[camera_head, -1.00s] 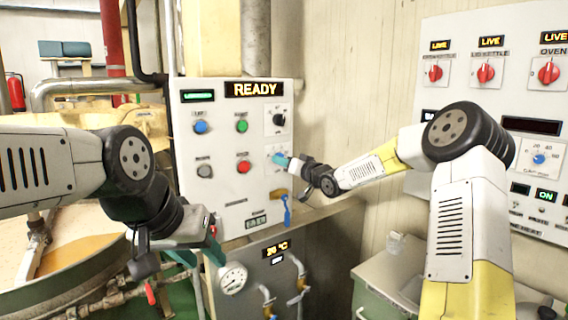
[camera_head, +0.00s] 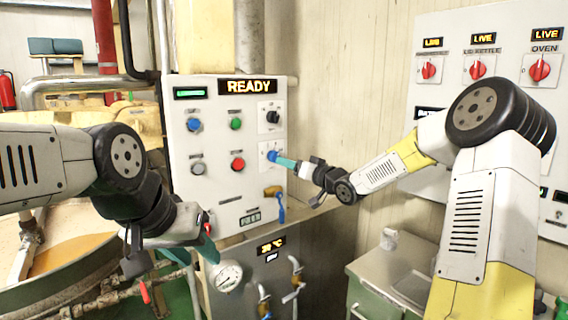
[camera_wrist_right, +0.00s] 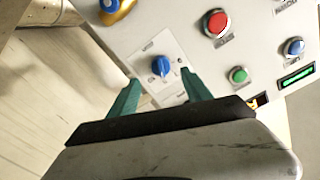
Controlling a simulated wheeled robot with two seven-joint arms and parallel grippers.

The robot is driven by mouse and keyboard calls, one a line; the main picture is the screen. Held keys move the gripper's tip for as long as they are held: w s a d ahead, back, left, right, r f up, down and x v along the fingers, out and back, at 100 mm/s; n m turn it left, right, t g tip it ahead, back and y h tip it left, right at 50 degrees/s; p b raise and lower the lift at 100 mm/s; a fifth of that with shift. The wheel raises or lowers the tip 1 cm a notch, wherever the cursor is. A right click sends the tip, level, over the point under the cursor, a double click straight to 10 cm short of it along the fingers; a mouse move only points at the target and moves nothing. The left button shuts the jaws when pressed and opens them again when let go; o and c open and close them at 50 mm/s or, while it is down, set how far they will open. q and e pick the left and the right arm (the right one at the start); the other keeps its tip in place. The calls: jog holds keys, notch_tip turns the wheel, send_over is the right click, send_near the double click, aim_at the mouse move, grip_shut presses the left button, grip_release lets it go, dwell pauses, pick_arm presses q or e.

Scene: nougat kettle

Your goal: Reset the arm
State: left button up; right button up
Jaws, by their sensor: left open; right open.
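My left gripper (camera_head: 209,246) has teal fingers and hangs over the left side, near the kettle (camera_head: 60,250) and a pressure gauge. My right gripper (camera_head: 284,162) is in front of the control panel (camera_head: 228,190), level with a blue knob (camera_head: 271,155). In the right wrist view its two teal fingers (camera_wrist_right: 160,95) are spread apart, with the blue knob (camera_wrist_right: 161,66) seen between and beyond their tips. The fingers hold nothing. The panel's display (camera_head: 248,87) reads READY.
A second panel with red knobs (camera_head: 478,69) is on the wall at right. A grey bench (camera_head: 385,268) stands below it. The pressure gauge (camera_head: 226,275) and pipes sit below the left gripper. A blue-handled valve (camera_head: 281,208) is just below the right gripper.

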jog(key=shift+s+d, duration=0.1)
jog(key=shift+s, duration=0.1)
jog(key=s+d+g+h, duration=0.1)
jog(key=s+d+h, duration=0.2)
jog(key=s, duration=0.3)
jog(key=s+d+m+g+h, duration=0.1)
jog(key=s+d+g+h, duration=0.15)
jog(key=s, duration=0.45)
jog(key=s+d+g+h, duration=0.1)
jog(key=s+d+h, duration=0.25)
jog(key=s, duration=0.25)
jog(key=s+f+g, duration=0.1)
jog(key=s+g, duration=0.1)
jog(key=s, duration=0.9)
jog(key=s+f+m+g, duration=0.1)
jog(key=s+f+g, duration=0.1)
jog(key=s, duration=0.9)
jog(key=shift+d+f+y, duration=0.2)
jog(key=shift+d+y, duration=0.1)
jog(key=shift+d, duration=0.1)
